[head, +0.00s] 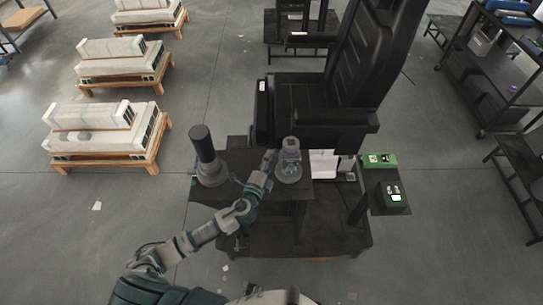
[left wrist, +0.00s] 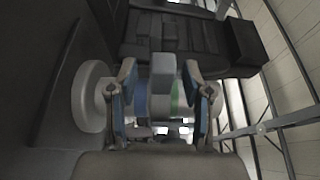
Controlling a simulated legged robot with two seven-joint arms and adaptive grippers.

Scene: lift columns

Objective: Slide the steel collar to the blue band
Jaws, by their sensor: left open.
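The right-hand lift column (head: 289,172) stands upright on a black table, with a grey top and a round grey base. My left gripper (head: 270,158) is just left of it. In the left wrist view the column lies sideways, its pale round base (left wrist: 90,95) at left. A blue band (left wrist: 140,102) and a green band (left wrist: 175,97) show on it. A grey block (left wrist: 162,78), apparently part of the steel collar, sits between the bands. My left gripper (left wrist: 160,92) is open, with a finger on each side of this block; contact cannot be told. My right gripper is out of view.
A second column with a dark cylindrical top (head: 203,143) stands left of my gripper on the black table (head: 240,160). A black seat (head: 300,95) is behind. A green box (head: 379,160) and a dark device (head: 393,196) sit at right.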

